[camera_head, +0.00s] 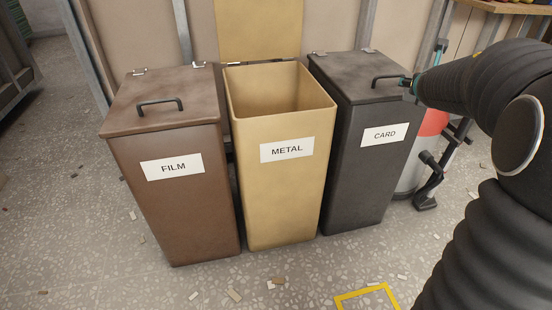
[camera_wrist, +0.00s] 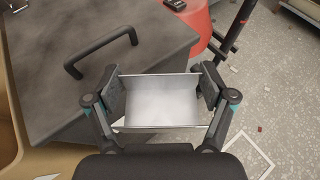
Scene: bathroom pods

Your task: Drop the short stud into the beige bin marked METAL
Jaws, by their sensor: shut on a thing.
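The beige bin (camera_head: 272,185) marked METAL stands in the middle of the head view, its lid (camera_head: 259,32) raised behind it and its mouth open. Its rim and inside show at the left edge of the wrist view (camera_wrist: 10,130). My gripper (camera_wrist: 162,92) is shut on the short stud (camera_wrist: 160,105), a shiny metal channel piece held by its two sides. In the wrist view the stud is over the dark bin's lid, to the right of the beige bin. In the head view, the gripper's end shows by the dark bin's lid handle; the stud cannot be made out.
The black bin (camera_head: 365,160) marked CARD stands right of the beige bin with its lid shut and a raised handle (camera_wrist: 100,45). The brown bin (camera_head: 175,190) marked FILM, shut, stands left. A red and white object (camera_head: 432,123) stands behind my arm. Small scraps litter the floor.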

